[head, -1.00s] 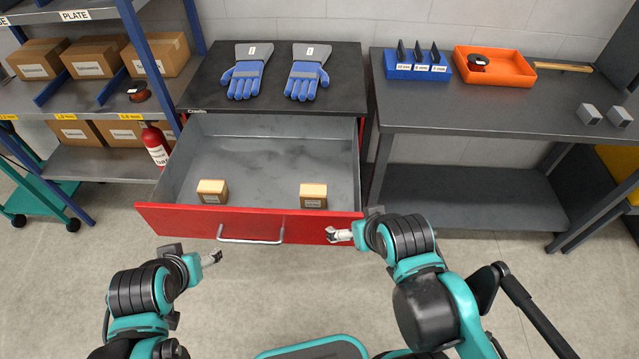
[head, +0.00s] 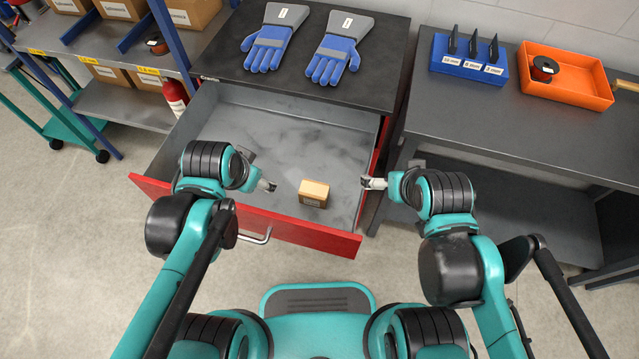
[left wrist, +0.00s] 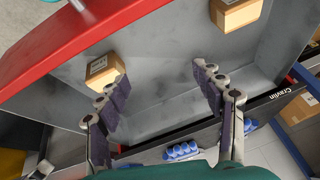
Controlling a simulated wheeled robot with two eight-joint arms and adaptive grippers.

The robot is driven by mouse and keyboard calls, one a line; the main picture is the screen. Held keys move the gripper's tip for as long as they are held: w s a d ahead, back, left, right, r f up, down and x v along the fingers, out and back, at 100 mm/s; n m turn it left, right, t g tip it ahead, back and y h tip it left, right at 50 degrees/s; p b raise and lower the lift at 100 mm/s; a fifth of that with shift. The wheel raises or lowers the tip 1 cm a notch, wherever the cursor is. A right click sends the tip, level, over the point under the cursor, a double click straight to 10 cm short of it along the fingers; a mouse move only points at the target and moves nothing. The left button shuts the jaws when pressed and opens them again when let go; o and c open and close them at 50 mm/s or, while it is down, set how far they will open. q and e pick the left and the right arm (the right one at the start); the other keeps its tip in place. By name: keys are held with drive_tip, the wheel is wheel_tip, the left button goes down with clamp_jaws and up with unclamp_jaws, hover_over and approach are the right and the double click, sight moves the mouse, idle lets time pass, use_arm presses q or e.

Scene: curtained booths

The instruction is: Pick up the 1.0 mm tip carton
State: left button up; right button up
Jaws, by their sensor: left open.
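Two small tan cartons with white labels lie in the open drawer (head: 235,130). The labels are too small to read, so I cannot tell which is the 1.0 mm one. The right carton (head: 314,193) shows in the head view and, in the left wrist view, beside one fingertip (left wrist: 104,70). The other carton (left wrist: 236,13) shows at the top of the left wrist view; my left arm hides it in the head view. My left gripper (head: 267,185) is open and empty over the drawer, left of the right carton (left wrist: 160,82). My right gripper (head: 374,183) is by the drawer's right side.
The red drawer front (head: 310,236) stands between my base and the cartons. Blue gloves (head: 300,45) lie on the cabinet top. The right table holds a blue rack (head: 467,65) and an orange tray (head: 565,88). A shelf (head: 105,115) stands left.

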use_arm(q)
drive_tip(key=w+d+f+m+g+p, duration=0.1)
drive_tip(key=w+d+m+g+p, duration=0.2)
drive_tip(key=d+m, duration=0.4)
drive_tip(key=m+g+p, duration=0.2)
drive_tip(key=m+p, duration=0.2)
drive_tip(key=m, duration=0.4)
hover_over(314, 189)
drive_tip(key=shift+y, duration=0.3)
drive_tip(key=f, duration=0.5)
drive_tip(key=shift+d+f, duration=0.1)
drive_tip(key=shift+d, duration=0.1)
drive_tip(key=shift+s+d+f+m, duration=0.1)
drive_tip(key=shift+f+m, duration=0.2)
drive_tip(key=shift+f, duration=0.05)
wheel_tip(314, 189, down, 2)
drive_tip(key=shift+b, duration=0.75)
drive_tip(key=f+b, duration=0.1)
drive_tip(key=f, duration=0.1)
drive_tip(key=f+b, duration=0.2)
drive_tip(key=f, duration=0.1)
drive_tip(key=shift+a+f, duration=0.3)
drive_tip(key=shift+r, duration=0.1)
drive_tip(key=c, duration=1.3)
